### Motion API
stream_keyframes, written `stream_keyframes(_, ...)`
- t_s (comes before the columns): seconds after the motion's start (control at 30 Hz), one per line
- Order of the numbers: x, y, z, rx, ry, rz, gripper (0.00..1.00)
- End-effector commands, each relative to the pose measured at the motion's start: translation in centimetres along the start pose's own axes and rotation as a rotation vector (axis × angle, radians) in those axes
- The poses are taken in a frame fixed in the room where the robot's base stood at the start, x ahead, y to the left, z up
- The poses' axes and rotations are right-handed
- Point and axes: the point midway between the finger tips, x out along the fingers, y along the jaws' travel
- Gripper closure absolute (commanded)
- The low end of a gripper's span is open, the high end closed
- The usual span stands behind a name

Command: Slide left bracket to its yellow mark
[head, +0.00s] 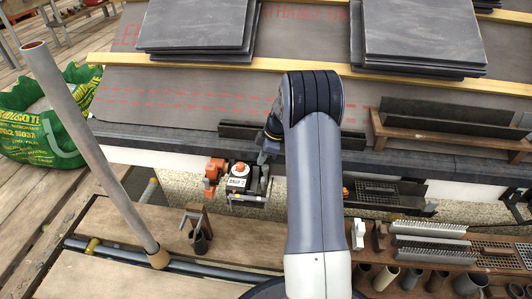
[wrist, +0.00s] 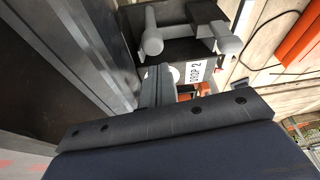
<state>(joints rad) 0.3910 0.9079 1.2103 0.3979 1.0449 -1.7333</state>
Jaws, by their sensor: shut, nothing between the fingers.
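My gripper (head: 268,146) is at the eaves edge, left of my forearm, which partly hides it. In the wrist view its narrow grey fingers (wrist: 157,86) are together with nothing between them. A dark fixture labelled DROP 2 (head: 237,183) hangs just below the gripper, with an orange knob on top and an orange part (head: 212,173) at its left. The label also shows in the wrist view (wrist: 194,73), beyond the fingertips, near grey round-ended pegs (wrist: 152,40). I cannot tell which part is the left bracket. No yellow mark can be made out for certain; contact is unclear.
Slate stacks (head: 200,25) lie on the roof above a wooden batten (head: 400,80). A grey pipe (head: 90,140) leans at the left beside a green bag (head: 40,125). Tubes and a white comb-like strip (head: 430,228) fill the bench at right. Dark trays sit below the eaves at right.

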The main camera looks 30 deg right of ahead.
Motion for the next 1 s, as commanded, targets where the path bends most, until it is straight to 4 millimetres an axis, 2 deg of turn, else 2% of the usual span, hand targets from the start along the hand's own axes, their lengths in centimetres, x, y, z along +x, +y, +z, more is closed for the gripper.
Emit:
stream_keyframes(0.03,1.1,0.0,0.1,0.000,0.000,-0.001,1.00)
stream_keyframes(0.1,1.8,0.0,0.1,0.000,0.000,0.000,1.00)
stream_keyframes(0.27,2.5,0.0,0.0,0.001,0.000,0.000,1.00)
stream_keyframes(0.6,2.5,0.0,0.1,0.001,0.000,0.001,1.00)
stream_keyframes(0.8,2.0,-0.2,1.5,0.002,-0.001,0.002,1.00)
stream_keyframes(1.0,2.0,-0.2,1.4,0.001,-0.001,0.001,1.00)
